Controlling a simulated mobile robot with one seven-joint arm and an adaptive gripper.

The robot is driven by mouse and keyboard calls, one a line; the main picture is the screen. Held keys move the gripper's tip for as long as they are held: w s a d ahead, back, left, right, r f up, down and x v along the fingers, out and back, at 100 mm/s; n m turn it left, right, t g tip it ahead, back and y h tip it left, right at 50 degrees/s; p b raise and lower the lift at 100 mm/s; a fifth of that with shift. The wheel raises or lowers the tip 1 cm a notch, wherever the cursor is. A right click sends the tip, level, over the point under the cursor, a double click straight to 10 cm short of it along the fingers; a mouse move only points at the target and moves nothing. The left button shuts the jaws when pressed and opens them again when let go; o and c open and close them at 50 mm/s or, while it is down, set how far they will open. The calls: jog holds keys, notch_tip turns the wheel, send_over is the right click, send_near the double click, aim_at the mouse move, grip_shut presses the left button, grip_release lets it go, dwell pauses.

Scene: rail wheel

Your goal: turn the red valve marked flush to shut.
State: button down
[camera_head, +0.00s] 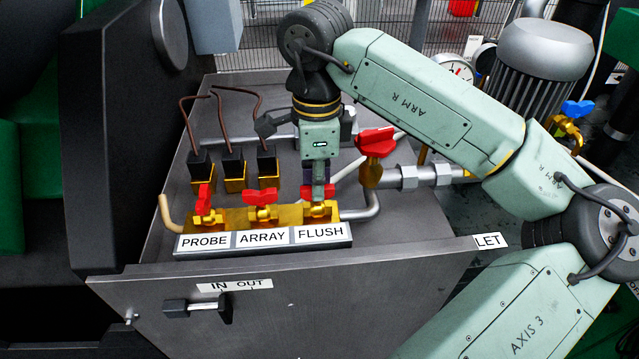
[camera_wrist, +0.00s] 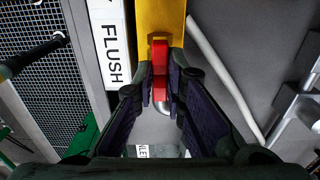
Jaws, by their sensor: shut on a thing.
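The flush valve has a red handle (camera_head: 318,191) on a brass body (camera_head: 319,212) above the FLUSH label (camera_head: 320,233). My gripper (camera_head: 318,178) points down over it and hides part of the handle. In the wrist view my gripper (camera_wrist: 161,90) has one finger on each side of the red handle (camera_wrist: 160,62) and is shut on it. There the handle runs lengthwise along the brass manifold (camera_wrist: 160,12), beside the FLUSH label (camera_wrist: 112,50).
The array valve (camera_head: 260,197) and the probe valve (camera_head: 204,199) stand to the left on the same manifold. A larger red valve (camera_head: 377,142) stands close on the right, on a grey pipe. Black connectors with brown cables (camera_head: 232,160) are behind.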

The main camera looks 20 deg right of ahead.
dwell(0.3)
jog(key=shift+f+m+b, duration=0.15)
jog(key=shift+m+b, duration=0.4)
jog(key=shift+m, duration=0.25)
jog(key=m+b, duration=0.1)
jog(key=m, duration=0.2)
jog(key=m+b, duration=0.1)
jog(key=m, duration=0.2)
jog(key=shift+b, duration=0.4)
jog(key=shift+m, duration=0.8)
